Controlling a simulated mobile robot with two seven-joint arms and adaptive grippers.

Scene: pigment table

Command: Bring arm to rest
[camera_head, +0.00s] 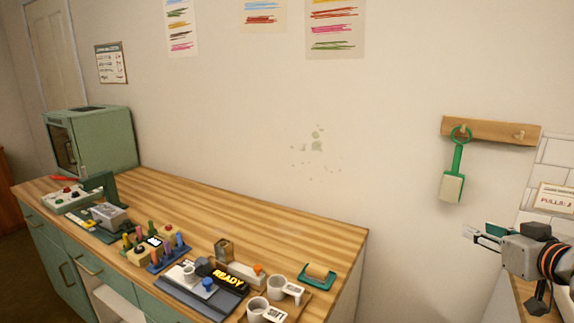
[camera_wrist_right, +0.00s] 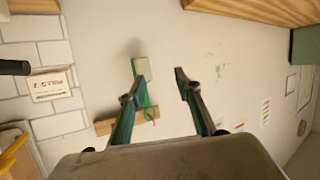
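My right gripper (camera_head: 480,235) is at the right of the head view, in the air near the wall, with its arm coming in from the right edge. In the right wrist view its two fingers (camera_wrist_right: 158,82) stand apart with nothing between them. A green-handled tool with a pale flat end (camera_head: 452,188) hangs from a wooden peg rail (camera_head: 490,131), above and left of the gripper in the head view. In the wrist view the tool's pale end (camera_wrist_right: 142,67) shows beyond the left finger, which partly covers the tool. My left gripper is not in view.
A PULLS sign (camera_head: 556,197) is at right.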

